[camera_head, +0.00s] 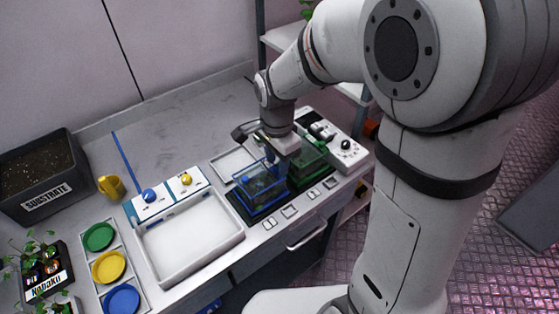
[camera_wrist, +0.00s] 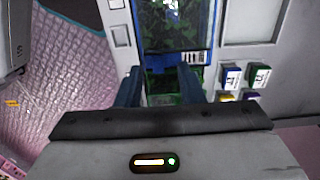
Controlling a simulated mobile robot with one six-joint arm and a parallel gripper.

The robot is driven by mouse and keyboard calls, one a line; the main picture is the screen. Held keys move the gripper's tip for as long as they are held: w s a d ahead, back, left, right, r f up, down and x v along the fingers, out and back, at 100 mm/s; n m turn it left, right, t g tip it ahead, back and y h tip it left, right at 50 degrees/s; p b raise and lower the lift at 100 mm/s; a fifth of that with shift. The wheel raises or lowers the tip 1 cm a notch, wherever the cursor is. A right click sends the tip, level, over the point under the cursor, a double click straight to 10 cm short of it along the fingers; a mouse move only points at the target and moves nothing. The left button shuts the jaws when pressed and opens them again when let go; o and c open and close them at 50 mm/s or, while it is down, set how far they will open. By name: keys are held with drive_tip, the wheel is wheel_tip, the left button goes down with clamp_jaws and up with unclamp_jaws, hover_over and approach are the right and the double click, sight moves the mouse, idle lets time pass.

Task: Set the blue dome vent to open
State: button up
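The blue dome (camera_head: 264,190) is a clear box with blue edges on a dark base, on the right part of the bench. My gripper (camera_head: 268,158) is pointed down over its back edge, close to the vent area. The vent itself is hidden or too small to read, so its setting cannot be told. In the wrist view my two dark blue fingers (camera_wrist: 160,86) stand apart, with a gap between them. A blue-edged dome with leaves (camera_wrist: 176,24) shows just past the fingertips. Whether a finger touches it cannot be told.
A green dome (camera_head: 308,165) stands right beside the blue one. A white control box with a black knob (camera_head: 346,145) is to its right. A white tray (camera_head: 190,245), colored dishes (camera_head: 109,267) and a substrate bin (camera_head: 38,170) lie left. The back bench is mostly clear.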

drive_tip(key=shift+f, duration=0.75)
clamp_jaws()
